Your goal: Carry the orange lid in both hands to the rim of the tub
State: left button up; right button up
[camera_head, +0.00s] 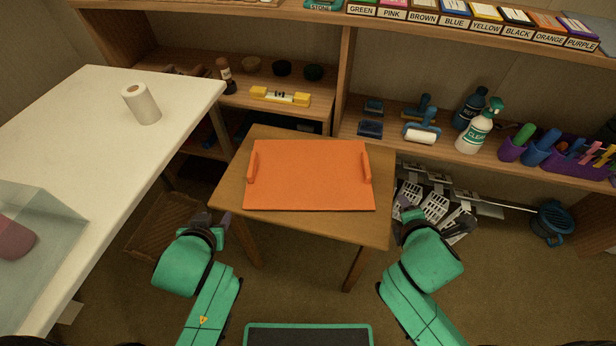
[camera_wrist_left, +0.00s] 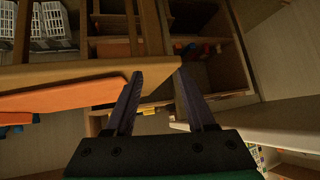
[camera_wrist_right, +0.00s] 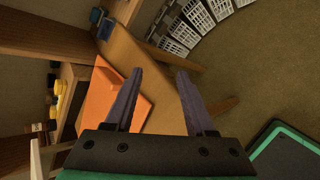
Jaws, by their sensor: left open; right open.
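The orange lid (camera_head: 310,178) lies flat on a small wooden table (camera_head: 290,222), with a raised handle at its left edge (camera_head: 252,167) and another at its right (camera_head: 366,166). My left gripper (camera_head: 222,224) is open and empty, low by the table's front left corner. In the left wrist view, the lid (camera_wrist_left: 65,95) lies left of the open fingers (camera_wrist_left: 158,76). My right gripper (camera_head: 408,213) is open and empty, just off the table's right side. In the right wrist view, the lid (camera_wrist_right: 100,100) shows behind and left of the fingers (camera_wrist_right: 159,72).
A white counter (camera_head: 70,130) at left bears a paper roll (camera_head: 141,104) and a translucent box (camera_head: 40,215). Shelves behind hold a spray bottle (camera_head: 479,128), rollers and pen cups. The floor in front is mostly clear.

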aim_at(251, 167)
jog(key=n, duration=0.2)
jog(key=a+r+n+t, duration=0.1)
jog(key=n, duration=0.1)
jog(key=w+a+r+n, duration=0.1)
jog(key=n, duration=0.1)
jog(key=shift+w+a+t+y, duration=0.1)
jog(key=shift+a+t+y, duration=0.05)
jog(key=shift+t+y, duration=0.15)
jog(key=a+n, duration=0.1)
jog(key=n, duration=0.1)
jog(key=a+r+n+t+y, duration=0.1)
jog(key=n, duration=0.2)
jog(key=a+n+t, duration=0.1)
jog(key=a+n, duration=0.1)
jog(key=n, duration=0.1)
jog(key=shift+w+r+y, duration=0.15)
jog(key=shift+r+y, duration=0.15)
jog(key=shift+r, duration=0.1)
jog(key=shift+a+r+n, duration=0.15)
jog(key=shift+a+n, duration=0.1)
jog(key=shift+n, duration=0.45)
pick_arm(q)
jog(key=w+d+r+t+h, duration=0.1)
jog(key=w+d+r+t, duration=0.1)
jog(key=d+r+t, duration=0.2)
jog(key=shift+w+d+r+h, duration=0.3)
jog(key=shift+d+r, duration=0.45)
jog(key=shift+d, duration=0.45)
